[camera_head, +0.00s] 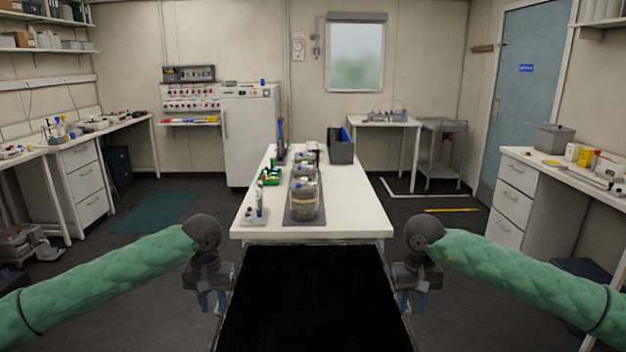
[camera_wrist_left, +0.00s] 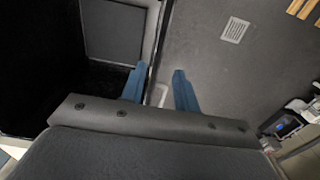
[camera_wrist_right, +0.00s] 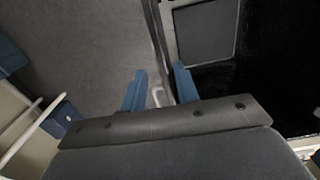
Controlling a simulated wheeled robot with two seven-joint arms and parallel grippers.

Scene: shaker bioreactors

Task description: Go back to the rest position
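My left gripper (camera_head: 212,302) hangs pointing down on the left side of my black base, short of the white table. In the left wrist view its two blue fingers (camera_wrist_left: 158,88) stand apart with nothing between them. My right gripper (camera_head: 413,303) hangs pointing down on the right side of the base, at about the same height. In the right wrist view its two blue fingers (camera_wrist_right: 160,90) are also apart and empty. Both arms, in green padded sleeves, come in from the sides. Neither gripper touches any object.
The white table (camera_head: 345,222) ahead bears glass vessels (camera_head: 304,203) on a dark mat, a green rack (camera_head: 270,176) and a dark bin (camera_head: 341,150). Benches line the left (camera_head: 45,158) and right (camera_head: 540,180) walls. A grey cart (camera_head: 441,155) stands at the back right. Floor beside both grippers is clear.

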